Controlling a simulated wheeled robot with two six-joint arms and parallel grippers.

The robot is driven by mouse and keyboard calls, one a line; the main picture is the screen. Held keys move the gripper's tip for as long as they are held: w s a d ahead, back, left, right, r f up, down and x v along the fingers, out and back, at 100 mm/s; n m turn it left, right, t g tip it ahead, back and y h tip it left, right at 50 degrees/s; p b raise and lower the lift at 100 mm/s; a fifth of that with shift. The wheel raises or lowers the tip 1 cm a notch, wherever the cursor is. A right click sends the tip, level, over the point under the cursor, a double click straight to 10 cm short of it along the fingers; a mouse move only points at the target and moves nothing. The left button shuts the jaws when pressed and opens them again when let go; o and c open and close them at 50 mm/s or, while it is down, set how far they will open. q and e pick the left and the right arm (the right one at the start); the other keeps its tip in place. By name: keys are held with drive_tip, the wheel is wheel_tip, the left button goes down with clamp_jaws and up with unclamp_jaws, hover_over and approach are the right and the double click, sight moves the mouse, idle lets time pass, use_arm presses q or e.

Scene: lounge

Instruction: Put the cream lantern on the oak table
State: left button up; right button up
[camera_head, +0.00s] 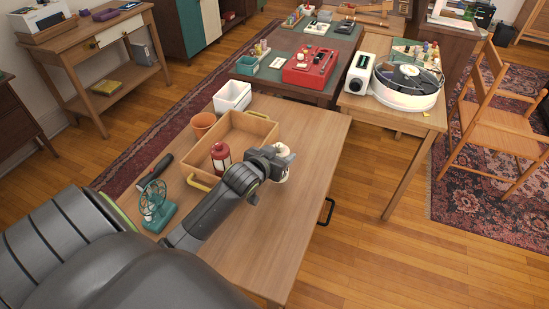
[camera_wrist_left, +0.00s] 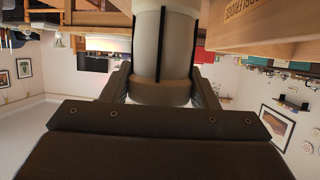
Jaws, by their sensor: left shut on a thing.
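The cream lantern (camera_head: 284,151) is in my left gripper (camera_head: 278,162), over the near light-wood table (camera_head: 280,225). The gripper and wrist hide its middle in the head view. In the left wrist view the lantern (camera_wrist_left: 165,50) is a cream cylinder with dark upright bars, between the two fingers (camera_wrist_left: 160,88). I cannot tell whether its base touches the table. Several wooden tables are in view, and I cannot tell by looks which is the oak one. My right gripper is not in view.
A wooden tray (camera_head: 254,119) with a red lantern (camera_head: 220,157) stands left of my gripper. A terracotta pot (camera_head: 202,124), white bin (camera_head: 232,97), teal fan (camera_head: 155,205) and dark-handled tool (camera_head: 154,170) are near it. The near table's right side is clear. A turntable (camera_head: 408,84) occupies another table.

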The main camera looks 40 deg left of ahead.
use_arm(q)
drive_tip(key=shift+f, duration=2)
drive_tip(key=o, duration=1.5)
drive_tip(key=shift+f, duration=0.15)
drive_tip(key=shift+o, duration=0.2)
drive_tip(key=shift+r, duration=0.25)
drive_tip(key=shift+s, duration=0.3)
drive_tip(key=v, duration=1.1)
drive_tip(key=shift+s, duration=0.2)
drive_tip(key=shift+r, duration=0.1)
